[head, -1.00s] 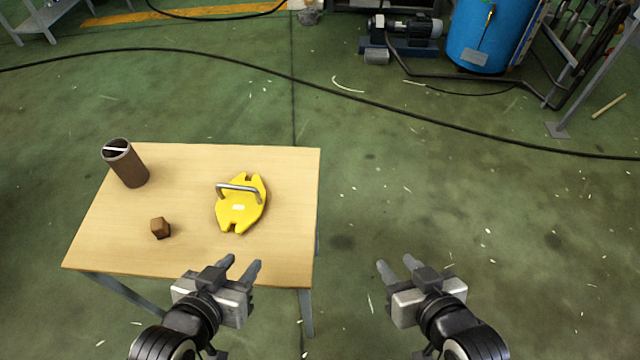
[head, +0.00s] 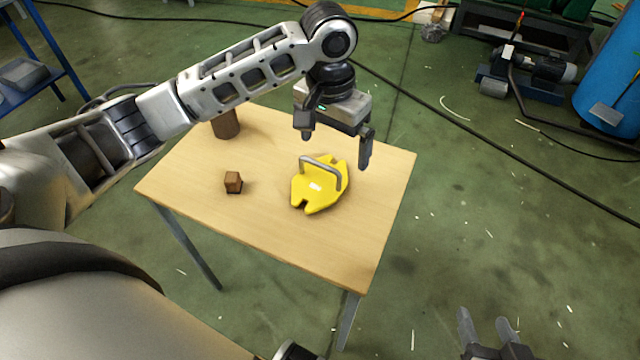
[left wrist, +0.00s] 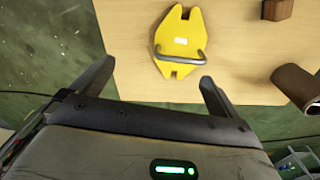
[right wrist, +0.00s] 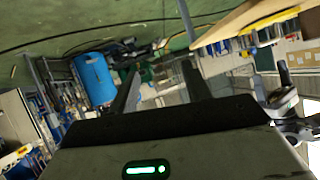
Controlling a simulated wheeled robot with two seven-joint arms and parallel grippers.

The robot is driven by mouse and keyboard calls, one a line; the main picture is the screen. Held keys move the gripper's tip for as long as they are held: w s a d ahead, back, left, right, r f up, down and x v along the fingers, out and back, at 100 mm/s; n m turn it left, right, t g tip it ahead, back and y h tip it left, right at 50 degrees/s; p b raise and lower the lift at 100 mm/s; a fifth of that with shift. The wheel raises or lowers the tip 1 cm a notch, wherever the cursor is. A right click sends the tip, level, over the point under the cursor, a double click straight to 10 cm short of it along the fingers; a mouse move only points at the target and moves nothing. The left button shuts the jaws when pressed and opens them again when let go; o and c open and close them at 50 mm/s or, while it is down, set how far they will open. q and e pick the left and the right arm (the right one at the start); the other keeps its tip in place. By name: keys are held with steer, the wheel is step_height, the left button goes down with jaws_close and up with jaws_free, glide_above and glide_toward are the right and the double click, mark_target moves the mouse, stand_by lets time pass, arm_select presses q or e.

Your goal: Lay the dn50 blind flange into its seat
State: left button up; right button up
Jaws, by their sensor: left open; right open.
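A yellow notched plate (head: 310,190) with a grey bar handle (head: 322,163) lies flat on the wooden table; it is the only flange-like piece I see. It also shows in the left wrist view (left wrist: 181,32). My left gripper (head: 335,150) is open and empty, pointing down above the plate's far side. In the left wrist view my fingers (left wrist: 157,76) stand apart, with the handle beyond their tips. My right gripper (head: 490,322) is open and empty, low at the right, off the table. I cannot make out a seat for the flange.
A brown cylinder (head: 226,124) stands on the table (head: 280,235), partly hidden by my left arm. A small brown block (head: 233,182) lies left of the plate. The table's front right is clear. A blue tank (head: 608,95) and a pump (head: 535,72) stand far off.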

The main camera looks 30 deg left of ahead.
mark_target(320, 163)
arm_select(q)
steer(key=w+a+r+n, duration=0.2)
steer(key=a+r, duration=0.2)
steer(key=shift+y, duration=0.3)
steer(key=f+b, duration=0.1)
steer(key=f, duration=0.3)
steer(key=f+b, duration=0.1)
steer(key=f, duration=0.4)
steer(key=shift+s+d+f, duration=0.2)
steer(key=shift+f+b, duration=0.35)
steer(key=shift+f, duration=0.5)
step_height(320, 163, down, 4)
steer(key=shift+s+d+r+b, duration=0.1)
steer(key=shift+r+b, duration=0.05)
steer(key=shift+b, duration=0.45)
steer(key=shift+f, duration=0.45)
steer(key=c, duration=1.4)
steer(key=shift+r, duration=0.15)
steer(key=shift+c, duration=0.5)
arm_select(e)
steer(key=f, duration=0.3)
steer(key=shift+w+a+f, duration=0.2)
steer(key=shift+a, duration=0.15)
arm_select(q)
steer(key=shift+r, duration=0.1)
